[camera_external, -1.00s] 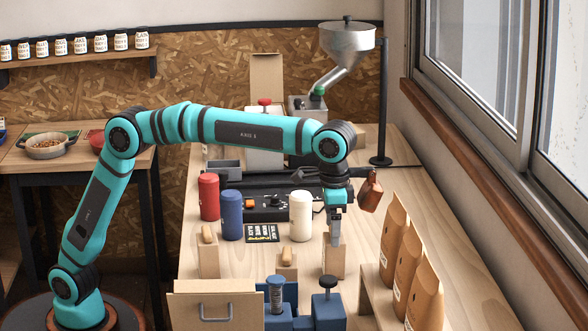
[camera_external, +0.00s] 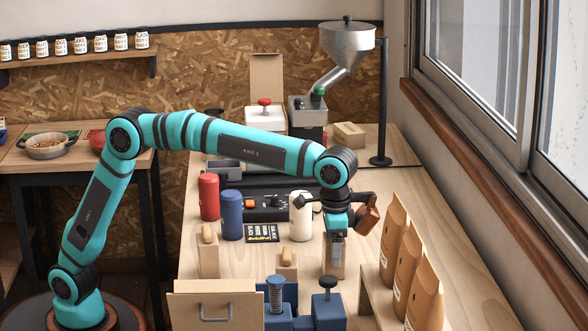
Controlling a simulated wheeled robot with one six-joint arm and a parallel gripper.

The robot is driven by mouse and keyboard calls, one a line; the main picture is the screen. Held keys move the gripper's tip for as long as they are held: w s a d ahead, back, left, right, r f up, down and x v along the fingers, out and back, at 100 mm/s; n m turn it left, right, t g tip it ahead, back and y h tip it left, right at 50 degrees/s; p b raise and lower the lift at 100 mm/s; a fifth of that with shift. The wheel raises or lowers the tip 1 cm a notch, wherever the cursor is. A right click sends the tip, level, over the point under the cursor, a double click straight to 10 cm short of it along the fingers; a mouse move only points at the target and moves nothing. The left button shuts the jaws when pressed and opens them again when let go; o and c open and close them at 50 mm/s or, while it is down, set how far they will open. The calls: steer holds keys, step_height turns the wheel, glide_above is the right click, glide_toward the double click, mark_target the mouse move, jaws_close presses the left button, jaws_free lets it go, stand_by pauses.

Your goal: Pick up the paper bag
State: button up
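A small tan upright piece (camera_external: 334,269), which looks like a paper bag, stands on the wooden bench right of centre. My gripper (camera_external: 336,257) points straight down at it, and its fingers overlap the upper part. I cannot tell whether the fingers touch it, straddle it or are shut on it. Three taller brown paper bags with pale labels stand in a row on the right: the far one (camera_external: 392,240), the middle one (camera_external: 407,268) and the near one (camera_external: 425,300). My gripper is left of these and apart from them.
Two similar small tan pieces (camera_external: 208,258) (camera_external: 287,266) stand to the left. Red (camera_external: 209,197), blue (camera_external: 231,216) and cream (camera_external: 301,217) canisters stand behind. Blue clamp-like devices (camera_external: 328,309) are in front. The bench (camera_external: 400,180) is clear at the back right.

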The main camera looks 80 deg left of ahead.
steer(key=c, duration=0.7)
steer(key=shift+o, duration=0.2)
step_height(320, 180, up, 10)
steer(key=shift+r, duration=0.1)
